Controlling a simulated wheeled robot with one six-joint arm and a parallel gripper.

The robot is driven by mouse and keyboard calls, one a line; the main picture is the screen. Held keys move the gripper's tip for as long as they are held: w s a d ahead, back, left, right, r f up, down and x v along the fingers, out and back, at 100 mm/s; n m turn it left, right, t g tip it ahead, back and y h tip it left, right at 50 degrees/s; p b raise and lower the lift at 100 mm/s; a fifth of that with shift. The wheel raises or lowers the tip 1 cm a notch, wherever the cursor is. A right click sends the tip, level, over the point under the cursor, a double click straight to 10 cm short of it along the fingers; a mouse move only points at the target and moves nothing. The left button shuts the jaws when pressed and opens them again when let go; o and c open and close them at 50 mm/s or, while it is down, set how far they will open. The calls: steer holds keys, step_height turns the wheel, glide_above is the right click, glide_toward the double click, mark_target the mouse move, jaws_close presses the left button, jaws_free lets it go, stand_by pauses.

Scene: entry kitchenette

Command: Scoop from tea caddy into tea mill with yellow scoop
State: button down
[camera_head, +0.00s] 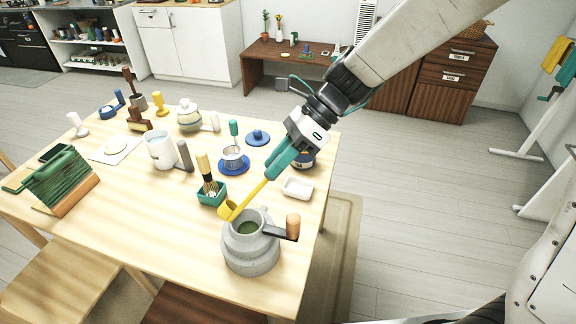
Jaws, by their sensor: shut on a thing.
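My gripper (272,173) has its teal fingers shut on the handle of the yellow scoop (229,211). The scoop slants down to the left, and its bowl is at the far left side of the mill's rim; I cannot tell whether it touches. The grey tea mill (249,260) stands at the table's front right, with green matter in its open top and a dark crank with a wooden knob (293,226). A dark, labelled round container (304,161), apparently the tea caddy, is mostly hidden behind my gripper. The scoop's contents are not clear.
A green holder (212,198) with a whisk stands close left of the mill. A small white dish (297,188) lies behind the mill, near the table's right edge. A blue saucer (234,171) with a strainer and a white pitcher (161,151) stand further back.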

steer(key=a+r+h, duration=0.1)
steer(key=s+a+t+h, duration=0.1)
steer(key=a+r+h, duration=0.1)
steer(key=a, duration=0.1)
steer(key=shift+s+r+t+h, duration=0.3)
steer(key=shift+s, duration=0.1)
steer(key=s+a+t+h, duration=0.2)
steer(key=s+a+h, duration=0.1)
steer(key=a+h, duration=0.25)
step_height(320, 180, up, 6)
steer(key=shift+w+a, duration=0.15)
steer(key=shift+w, duration=0.1)
steer(key=shift+y, duration=0.25)
